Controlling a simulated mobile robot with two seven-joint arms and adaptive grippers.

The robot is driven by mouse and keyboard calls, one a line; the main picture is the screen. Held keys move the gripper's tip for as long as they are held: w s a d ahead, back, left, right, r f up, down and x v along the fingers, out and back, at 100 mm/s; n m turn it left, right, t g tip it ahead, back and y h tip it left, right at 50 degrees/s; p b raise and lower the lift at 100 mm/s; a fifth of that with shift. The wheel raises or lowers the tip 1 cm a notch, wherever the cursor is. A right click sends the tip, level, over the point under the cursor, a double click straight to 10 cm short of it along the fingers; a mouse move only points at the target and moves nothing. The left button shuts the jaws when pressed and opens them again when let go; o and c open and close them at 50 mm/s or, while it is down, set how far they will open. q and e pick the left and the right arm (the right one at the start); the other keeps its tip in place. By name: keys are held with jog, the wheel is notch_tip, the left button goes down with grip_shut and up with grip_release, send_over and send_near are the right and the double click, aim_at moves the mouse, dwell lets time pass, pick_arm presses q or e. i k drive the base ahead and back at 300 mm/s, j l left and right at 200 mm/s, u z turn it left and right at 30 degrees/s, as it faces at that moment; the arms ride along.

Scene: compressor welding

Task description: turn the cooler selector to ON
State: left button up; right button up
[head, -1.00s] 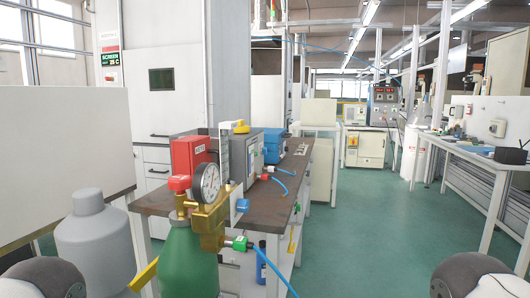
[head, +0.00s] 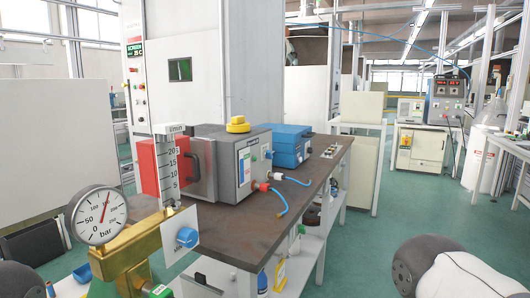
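I cannot make out a part clearly marked as the cooler selector. Small fittings and a blue hose (head: 278,206) come from the front panel; any labels there are too small to read. Neither gripper is in view; only rounded parts of my arms show at the lower corners.
A round gauge (head: 97,215) on a brass regulator (head: 143,247) and a flow tube (head: 166,170) stand close at the left front. Further back is a cream machine (head: 420,148) with a dark control unit (head: 447,101).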

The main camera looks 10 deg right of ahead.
aim_at(269, 155)
jog(key=i+l+u, duration=0.2)
jog(key=l, duration=0.25)
jog(key=l+u, duration=0.2)
jog(key=l, duration=0.25)
jog(key=i+l+u, duration=0.2)
jog(key=l, duration=0.3)
jog(key=k, duration=0.05)
